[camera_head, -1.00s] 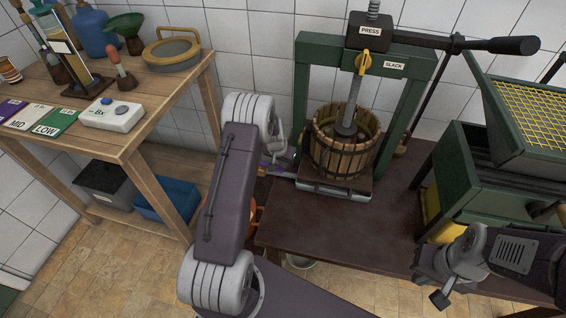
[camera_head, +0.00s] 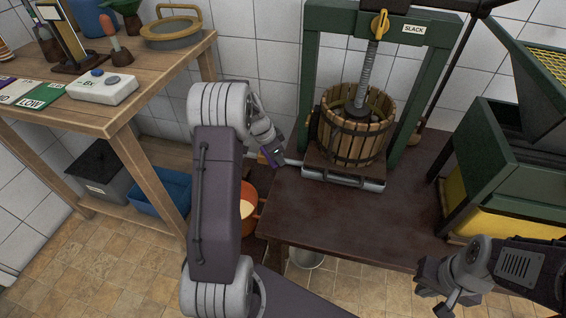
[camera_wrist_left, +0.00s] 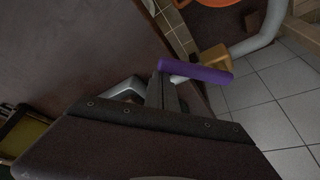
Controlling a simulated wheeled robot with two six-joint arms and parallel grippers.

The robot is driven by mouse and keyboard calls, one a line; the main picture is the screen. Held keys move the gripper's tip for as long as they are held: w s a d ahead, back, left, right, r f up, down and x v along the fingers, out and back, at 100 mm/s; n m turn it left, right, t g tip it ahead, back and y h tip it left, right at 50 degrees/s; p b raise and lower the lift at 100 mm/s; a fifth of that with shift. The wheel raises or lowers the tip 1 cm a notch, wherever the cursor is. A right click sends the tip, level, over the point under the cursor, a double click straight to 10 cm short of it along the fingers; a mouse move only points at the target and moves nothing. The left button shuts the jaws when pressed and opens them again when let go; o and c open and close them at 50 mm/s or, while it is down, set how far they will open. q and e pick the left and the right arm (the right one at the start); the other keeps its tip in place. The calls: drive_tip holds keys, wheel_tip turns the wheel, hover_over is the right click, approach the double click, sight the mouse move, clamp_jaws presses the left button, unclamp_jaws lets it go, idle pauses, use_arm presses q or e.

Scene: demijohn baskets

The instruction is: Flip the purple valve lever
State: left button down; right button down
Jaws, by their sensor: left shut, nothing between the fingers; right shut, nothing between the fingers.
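The purple valve lever (camera_wrist_left: 195,72) shows in the left wrist view as a short bar lying across just beyond my fingertips. It joins a brass-coloured valve body (camera_wrist_left: 215,58) on a grey pipe (camera_wrist_left: 262,36). My left gripper (camera_wrist_left: 164,82) is shut and empty, its tips close to the lever's left end; I cannot tell whether they touch it. In the head view my left gripper (camera_head: 278,155) is beside the press tray's left edge, and the lever is hard to make out there. My right gripper (camera_head: 432,296) is shut and empty at the lower right, away from the valve.
The press with its wooden basket (camera_head: 354,130) stands on the dark table (camera_head: 340,220). An orange container (camera_head: 248,205) sits low, left of the table. A wooden shelf (camera_head: 120,110) is further left. A green and yellow machine (camera_head: 500,175) stands right.

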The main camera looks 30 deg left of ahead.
sight(273, 166)
use_arm(q)
drive_tip(key=shift+s+a+m, duration=0.45)
drive_tip(key=shift+s+m, duration=0.2)
drive_tip(key=shift+m, duration=0.25)
drive_tip(key=shift+s+a+m+g+h, duration=0.45)
drive_tip(key=shift+s+m, duration=0.2)
drive_tip(key=shift+m, duration=0.25)
drive_tip(key=shift+s+a+m+g+h+p, duration=0.15)
drive_tip(key=shift+s+a+m+g+p, duration=0.15)
drive_tip(key=shift+s+a+m+p, duration=0.45)
drive_tip(key=shift+s+a+m+g+h+p, duration=0.1)
drive_tip(key=shift+s+a+m+g, duration=0.25)
drive_tip(key=shift+a+m, duration=0.7)
use_arm(e)
drive_tip(key=shift+r, duration=0.6)
use_arm(q)
drive_tip(key=shift+s+d, duration=0.1)
